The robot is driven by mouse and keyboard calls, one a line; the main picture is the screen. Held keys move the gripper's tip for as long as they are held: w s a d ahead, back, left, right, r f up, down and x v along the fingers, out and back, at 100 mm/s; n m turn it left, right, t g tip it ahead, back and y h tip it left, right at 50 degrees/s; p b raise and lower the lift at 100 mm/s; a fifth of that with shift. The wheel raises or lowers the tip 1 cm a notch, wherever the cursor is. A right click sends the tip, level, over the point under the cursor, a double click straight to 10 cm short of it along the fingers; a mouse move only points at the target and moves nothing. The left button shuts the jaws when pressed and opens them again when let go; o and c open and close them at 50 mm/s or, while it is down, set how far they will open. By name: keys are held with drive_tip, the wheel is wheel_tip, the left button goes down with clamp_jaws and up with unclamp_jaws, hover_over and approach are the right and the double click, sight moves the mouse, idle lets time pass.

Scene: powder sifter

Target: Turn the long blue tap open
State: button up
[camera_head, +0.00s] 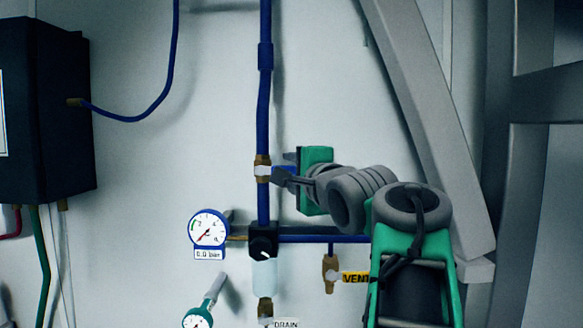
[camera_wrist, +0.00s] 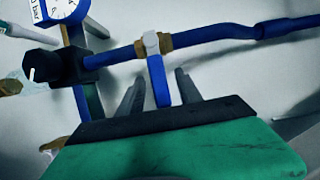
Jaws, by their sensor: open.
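The long blue tap (camera_wrist: 158,82) has a brass and white body on a blue pipe. Its blue lever sticks out crosswise to the pipe. In the head view the tap body (camera_head: 262,170) sits on the vertical pipe, and the lever points right, partly hidden by my gripper. My gripper (camera_head: 284,178) reaches in from the right. In the wrist view my gripper (camera_wrist: 159,90) is open, with one finger on each side of the lever and a gap visible on both sides.
A pressure gauge (camera_head: 208,228) reading 0.0 bar and a black regulator knob (camera_head: 264,241) sit below the tap. A brass vent valve (camera_head: 329,272) hangs lower right. A dark box (camera_head: 42,110) is on the left, and a grey slanted beam (camera_head: 425,110) stands on the right.

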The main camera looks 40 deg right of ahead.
drive_tip(key=shift+w, duration=0.25)
drive_tip(key=shift+c, duration=0.3)
clamp_jaws()
idle(1.0)
